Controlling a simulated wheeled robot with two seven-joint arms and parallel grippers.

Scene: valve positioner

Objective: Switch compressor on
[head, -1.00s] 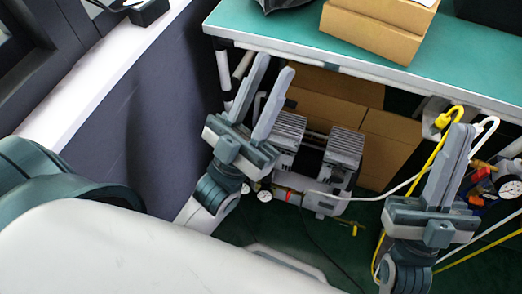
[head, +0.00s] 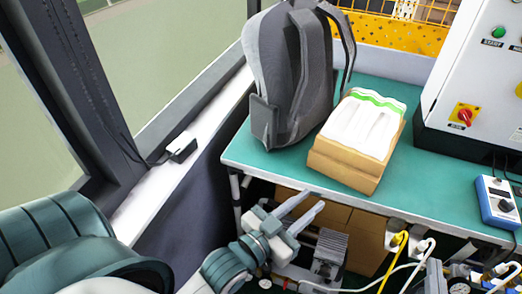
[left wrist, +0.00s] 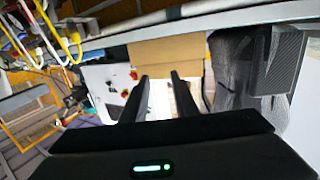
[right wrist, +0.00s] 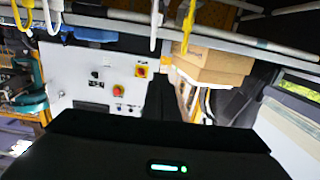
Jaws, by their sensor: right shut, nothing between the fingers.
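The compressor (head: 329,246), with grey ribbed cylinders, stands under the bench, partly hidden by my left gripper (head: 313,201). My left gripper is open and empty, in front of the bench's front edge. Its separated fingers also show in the left wrist view (left wrist: 159,90). My right gripper is shut and empty in the right wrist view (right wrist: 160,95); in the head view only a grey fingertip (head: 434,277) shows at the bottom edge. A white control cabinet on the bench (head: 490,60) carries a red rotary switch on a yellow plate (head: 465,115) and a green button (head: 498,32).
The green bench (head: 240,155) holds a grey backpack (head: 290,75), a cardboard box with white packs (head: 345,165) and a blue box with a black knob (head: 498,205). Yellow and white plugs (head: 398,240) hang at the front edge. A window ledge (head: 150,200) is at left.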

